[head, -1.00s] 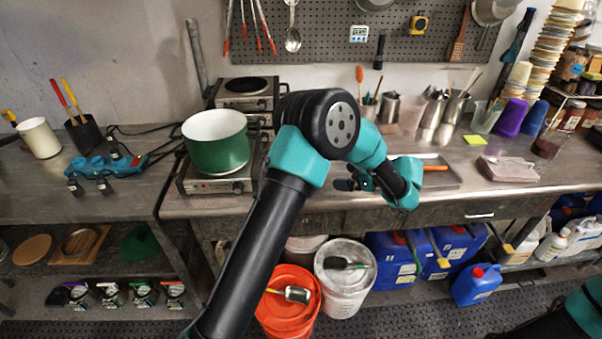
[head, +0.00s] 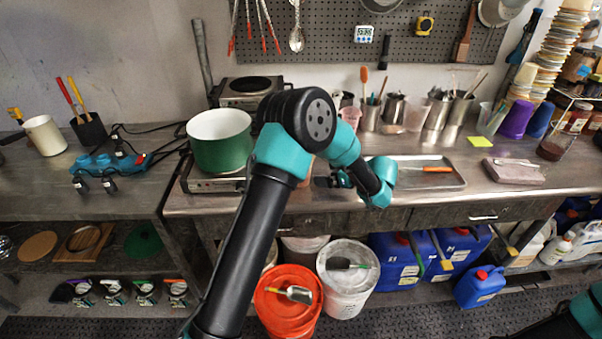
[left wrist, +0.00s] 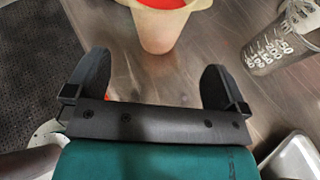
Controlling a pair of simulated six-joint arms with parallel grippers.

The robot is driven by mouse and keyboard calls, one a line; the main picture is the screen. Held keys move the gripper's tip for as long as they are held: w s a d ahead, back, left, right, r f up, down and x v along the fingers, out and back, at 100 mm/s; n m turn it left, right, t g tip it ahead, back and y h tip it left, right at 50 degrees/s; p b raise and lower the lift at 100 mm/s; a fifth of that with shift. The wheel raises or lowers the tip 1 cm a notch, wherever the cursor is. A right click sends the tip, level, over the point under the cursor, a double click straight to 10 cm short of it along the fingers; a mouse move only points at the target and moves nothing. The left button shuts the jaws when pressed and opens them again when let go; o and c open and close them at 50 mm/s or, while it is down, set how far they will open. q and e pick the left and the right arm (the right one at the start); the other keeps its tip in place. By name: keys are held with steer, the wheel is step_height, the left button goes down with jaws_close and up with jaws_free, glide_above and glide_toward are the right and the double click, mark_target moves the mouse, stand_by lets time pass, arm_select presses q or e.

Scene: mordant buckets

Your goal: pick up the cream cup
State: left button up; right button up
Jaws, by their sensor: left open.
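In the left wrist view a cream cup (left wrist: 161,32) with a red inside stands on the metal bench, its top cut off by the frame edge. My left gripper (left wrist: 156,64) is open and empty, with its two fingers on either side of the cup's line. The cup is just beyond the fingertips, not clearly between them. In the head view my left gripper (head: 325,182) is over the bench's front part, pointing left. My left arm hides most of the space there, and I cannot clearly make out the cup. My right gripper is out of view.
A clear measuring beaker (left wrist: 278,48) stands right of the cup in the wrist view. A green pot (head: 219,152) sits on a hot plate to the left. A metal tray (head: 440,180) lies right of my gripper. An orange bucket (head: 285,325) stands below the bench.

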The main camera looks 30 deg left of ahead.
arm_select(q)
steer(key=shift+x, duration=2.1)
steer(key=shift+x, duration=2.65)
steer(key=shift+s+d, duration=0.1)
steer(key=shift+s, duration=0.05)
steer(key=shift+c, duration=0.2)
steer(key=c, duration=1)
steer(key=shift+c, duration=0.2)
steer(key=shift+r, duration=0.25)
